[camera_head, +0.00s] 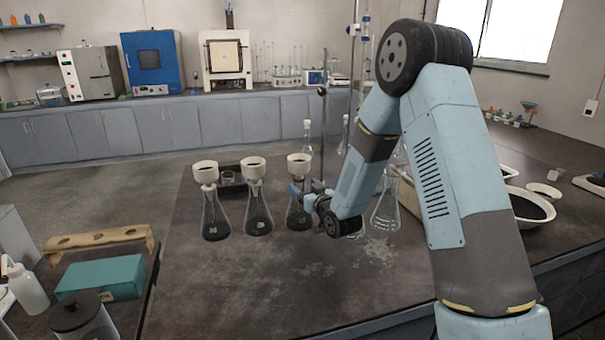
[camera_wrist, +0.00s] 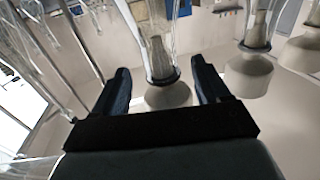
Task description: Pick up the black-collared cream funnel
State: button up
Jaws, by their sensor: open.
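Three cream funnels stand in the mouths of conical flasks in the head view: a left one (camera_head: 206,172), a middle one (camera_head: 253,168) and a right one (camera_head: 299,162). My gripper (camera_head: 298,190) is at the neck of the right flask, just below its funnel. In the wrist view, which looks upside down, my gripper (camera_wrist: 160,70) is open, with a finger on each side of a cream funnel (camera_wrist: 168,96) with a dark collar (camera_wrist: 163,78). I cannot tell whether the fingers touch it. A neighbouring funnel (camera_wrist: 248,75) also shows a dark band.
Flask bodies stand close together on the dark bench (camera_head: 240,285). A metal stand rod (camera_head: 323,130) rises just behind my gripper. A clear conical flask (camera_head: 386,208) stands to the right, near pale basins (camera_head: 528,208). The bench front is mostly clear.

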jog(key=shift+x, duration=1.35)
jog(key=c, duration=1.2)
jog(key=shift+o, duration=0.2)
jog(key=shift+r, duration=0.1)
